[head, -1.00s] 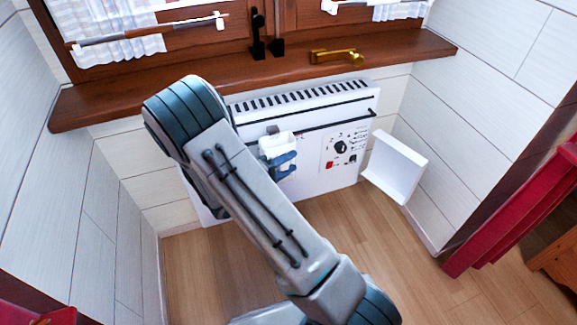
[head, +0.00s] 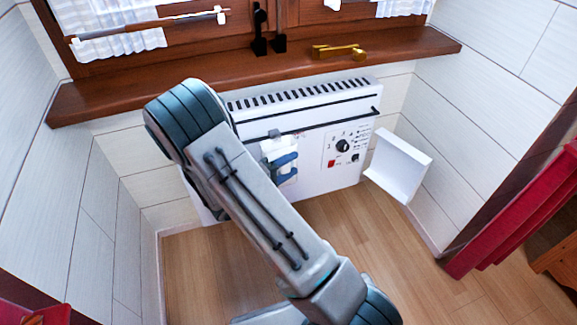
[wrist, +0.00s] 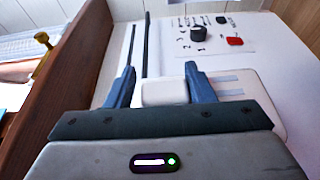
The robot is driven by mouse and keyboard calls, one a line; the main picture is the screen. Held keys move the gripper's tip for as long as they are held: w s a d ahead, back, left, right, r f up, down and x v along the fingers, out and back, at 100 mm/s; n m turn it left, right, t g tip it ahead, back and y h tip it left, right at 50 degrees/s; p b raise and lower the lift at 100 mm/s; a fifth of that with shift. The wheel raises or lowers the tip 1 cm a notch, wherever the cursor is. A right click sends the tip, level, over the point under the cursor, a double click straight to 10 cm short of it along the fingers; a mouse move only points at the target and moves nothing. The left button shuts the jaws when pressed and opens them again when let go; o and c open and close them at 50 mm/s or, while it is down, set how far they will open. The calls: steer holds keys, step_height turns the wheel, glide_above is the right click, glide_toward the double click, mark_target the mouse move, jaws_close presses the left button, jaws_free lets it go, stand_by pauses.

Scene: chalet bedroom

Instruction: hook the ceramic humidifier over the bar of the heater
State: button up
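The white ceramic humidifier (head: 269,149) is at the front of the white heater (head: 318,176), left of its control panel. Its small dark hook (head: 274,133) is at the height of the heater's dark bar (head: 330,122). I cannot tell whether the hook is over the bar or just in front of it. My gripper (head: 284,166) has blue fingers closed around the humidifier. In the wrist view, a white block of the humidifier (wrist: 165,92) sits between my fingertips (wrist: 163,84), and the bar (wrist: 148,45) runs beyond it. My arm hides the heater's left part.
A wooden windowsill (head: 200,82) juts out above the heater, with a brass-coloured object (head: 338,51) on it. A white open tray-like panel (head: 398,165) stands out at the heater's right. Walls close in on both sides. The wooden floor (head: 340,240) in front is clear.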

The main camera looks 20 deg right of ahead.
steer(key=shift+o, duration=1.3)
steer(key=p+v, duration=0.3)
steer(key=v, duration=1.1)
steer(key=s+d+r+m+g+y+p, duration=0.1)
steer(key=s+d+r+g+y+p, duration=0.15)
steer(key=r+p, duration=0.4)
steer(key=s+d+r+m+g+y+p, duration=0.1)
steer(key=s+d+r+g+y+p, duration=0.15)
steer(key=r, duration=0.65)
steer(key=s+d+r+m+g+y+p, duration=0.1)
steer(key=s+d+r+g+y+p, duration=0.2)
steer(key=r+p, duration=0.4)
steer(key=s+r+t+y+p, duration=0.2)
steer(key=s+r+y+p, duration=0.2)
steer(key=r+p, duration=0.4)
steer(key=s+r+t+y+p, duration=0.3)
steer(key=r+p, duration=0.5)
steer(key=r, duration=1.2)
steer(key=shift+s+r+m+y, duration=0.25)
steer(key=shift+s+m+y, duration=0.25)
steer(key=shift+y, duration=0.5)
